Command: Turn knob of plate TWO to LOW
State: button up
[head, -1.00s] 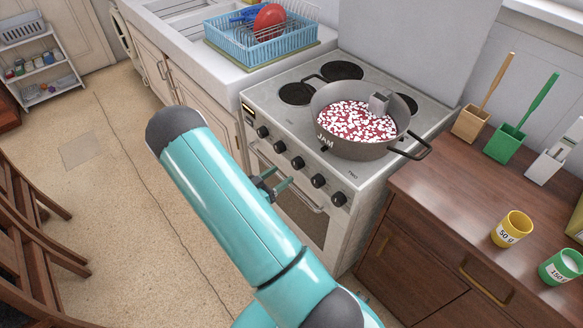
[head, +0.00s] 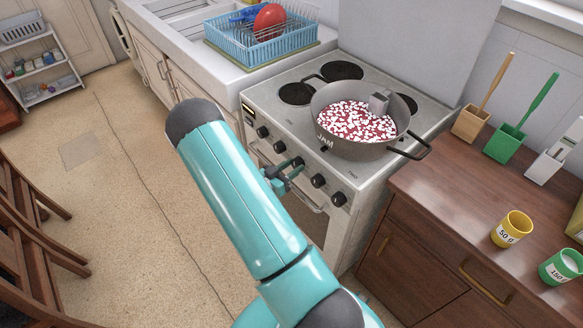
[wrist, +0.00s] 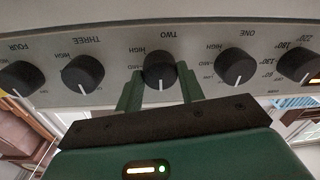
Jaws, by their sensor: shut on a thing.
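The plate TWO knob (wrist: 160,72) is black with a white pointer line and sits in the middle of the wrist view, where the panel lettering is upside down. Its line points straight down in that picture, and HIGH is printed to its upper left. The LOW mark is not readable. My gripper (wrist: 160,92) is shut on this knob, with one green finger on each side. In the head view my gripper (head: 289,168) is at the middle knob (head: 298,162) on the stove front.
The THREE knob (wrist: 83,74) and the ONE knob (wrist: 236,68) flank it closely. The pan (head: 357,146) with red and white contents stands on the stove top (head: 262,102). A wooden cabinet (head: 465,195) adjoins the stove on the right.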

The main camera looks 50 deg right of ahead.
jog(key=shift+m, duration=0.3)
jog(key=shift+o, duration=0.2)
jog(key=m, duration=0.3)
jog(key=shift+m, duration=0.3)
jog(key=shift+f+m, duration=0.1)
jog(key=shift+m, duration=2.2)
jog(key=o, duration=1)
jog(key=shift+c, duration=0.2)
